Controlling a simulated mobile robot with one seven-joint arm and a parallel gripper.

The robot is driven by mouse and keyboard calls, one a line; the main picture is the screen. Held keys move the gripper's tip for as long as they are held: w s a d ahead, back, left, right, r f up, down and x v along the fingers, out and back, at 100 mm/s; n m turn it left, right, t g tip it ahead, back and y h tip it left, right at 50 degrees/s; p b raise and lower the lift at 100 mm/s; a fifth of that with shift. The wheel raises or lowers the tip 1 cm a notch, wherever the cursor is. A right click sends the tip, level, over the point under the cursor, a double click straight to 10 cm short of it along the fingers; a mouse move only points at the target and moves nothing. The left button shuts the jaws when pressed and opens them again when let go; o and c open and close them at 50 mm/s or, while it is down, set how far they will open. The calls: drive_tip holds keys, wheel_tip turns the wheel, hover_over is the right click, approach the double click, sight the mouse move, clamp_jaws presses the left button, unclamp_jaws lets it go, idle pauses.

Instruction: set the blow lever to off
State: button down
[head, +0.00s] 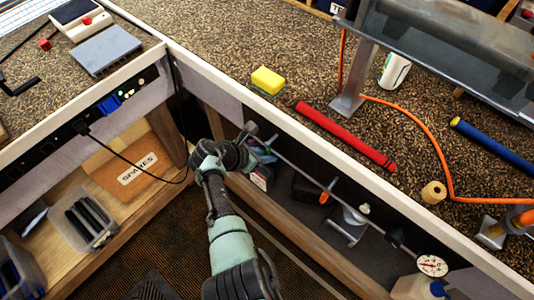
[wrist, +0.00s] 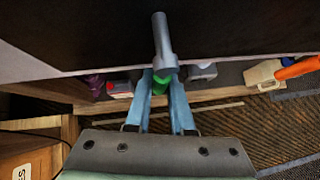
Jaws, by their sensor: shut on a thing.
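The blow lever appears as a grey metal handle below the bench's front edge, and shows in the head view (head: 250,129) just beyond my gripper (head: 240,150). In the wrist view the grey lever (wrist: 161,36) points down the picture, its lower end between the tips of my two blue fingers (wrist: 162,76). My gripper is shut on this end. The fingers hide part of the lever, and I see no on or off mark.
A thin pipe (head: 303,172) runs right below the bench edge to a white gauge (head: 432,265). On the bench lie a red grip (head: 345,136), a yellow sponge (head: 267,80) and an orange hose (head: 420,121). A lower shelf holds several items, including a green one (wrist: 161,87).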

drive_tip(key=c, duration=0.8)
unclamp_jaws()
drive_tip(key=p+v, duration=0.3)
drive_tip(key=v, duration=1)
